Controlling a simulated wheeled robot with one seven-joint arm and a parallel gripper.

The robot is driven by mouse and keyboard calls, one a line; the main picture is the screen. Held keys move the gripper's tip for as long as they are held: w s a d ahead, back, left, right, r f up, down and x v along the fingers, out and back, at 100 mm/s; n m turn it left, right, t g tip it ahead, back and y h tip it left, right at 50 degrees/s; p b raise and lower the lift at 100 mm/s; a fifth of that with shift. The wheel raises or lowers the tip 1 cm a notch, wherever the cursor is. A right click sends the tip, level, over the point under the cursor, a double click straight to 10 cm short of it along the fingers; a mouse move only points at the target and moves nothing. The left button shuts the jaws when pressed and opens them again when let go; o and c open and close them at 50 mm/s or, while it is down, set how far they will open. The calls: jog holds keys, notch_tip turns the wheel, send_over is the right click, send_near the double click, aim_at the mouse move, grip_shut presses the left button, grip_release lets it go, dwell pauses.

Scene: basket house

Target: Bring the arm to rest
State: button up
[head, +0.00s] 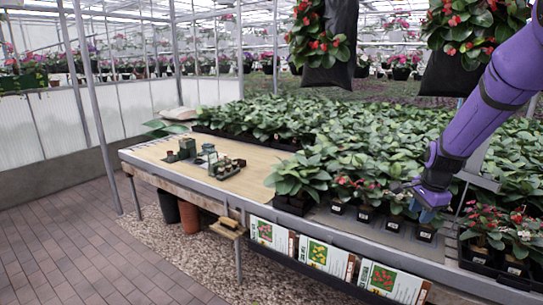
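My purple arm (493,97) reaches in from the upper right, bent downward over the front right part of the plant bench. My gripper (428,205) points down near the bench's front edge, close to small red-flowered potted plants (366,190). It is small in view, and I cannot tell whether its fingers are apart or together, or whether it touches the leaves behind it.
The bench (255,187) holds dense green plants (380,140) and, on its bare left part, small pots and a tray of pots (228,168). Hanging flower bags (325,45) are above. Picture cards (325,256) line the front. The paved floor (80,250) at left is clear.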

jog(key=s+a+r+n+t, duration=0.1)
jog(key=s+a+r+n, duration=0.3)
jog(key=s+r, duration=0.35)
jog(key=s+a+r+n, duration=0.3)
jog(key=s+r, duration=0.3)
jog(key=r, duration=0.2)
jog(key=s+a+r+n, duration=0.1)
jog(key=s+n, duration=0.2)
jog(key=s, duration=0.3)
jog(key=s+a+r+n+t, duration=0.1)
jog(key=s+a+r+n, duration=0.1)
jog(key=s, duration=0.5)
jog(key=s+a+r+n+t, duration=0.1)
jog(key=s+r+n, duration=0.1)
jog(key=s+n, duration=0.2)
jog(key=s, duration=0.2)
jog(key=shift+s+a, duration=0.25)
jog(key=shift+s, duration=0.1)
